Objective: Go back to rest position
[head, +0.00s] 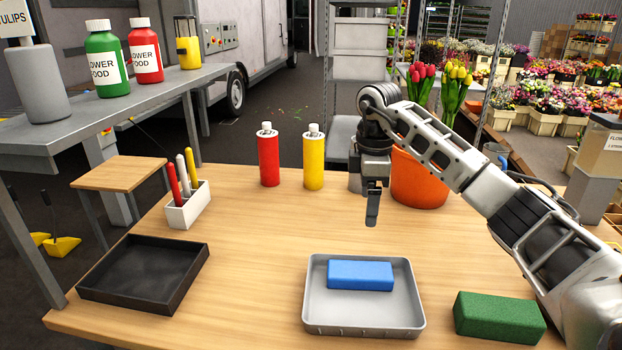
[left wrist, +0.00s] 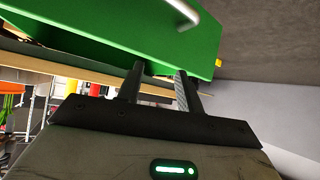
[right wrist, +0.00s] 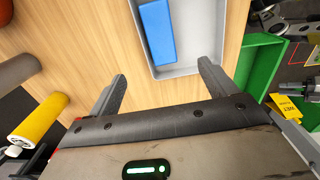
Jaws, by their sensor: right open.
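My right gripper (head: 372,215) points down above the table (head: 240,260), behind the grey tray (head: 314,310). In the right wrist view its two fingers (right wrist: 165,80) are wide apart with nothing between them. My left gripper is outside the head view. In the left wrist view its fingers (left wrist: 160,72) stand apart with a narrower gap, close in the picture to a green box (left wrist: 110,30) with a pale handle. Whether they touch the box is unclear; I see nothing held between them.
A blue block (head: 360,275) lies in the grey tray, with a green block (head: 498,317) to its right. Red (head: 268,160) and yellow (head: 313,162) bottles stand near an orange pot (head: 418,180). A black tray (head: 100,285) and white pen holder (head: 188,208) are at left. The table's middle is clear.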

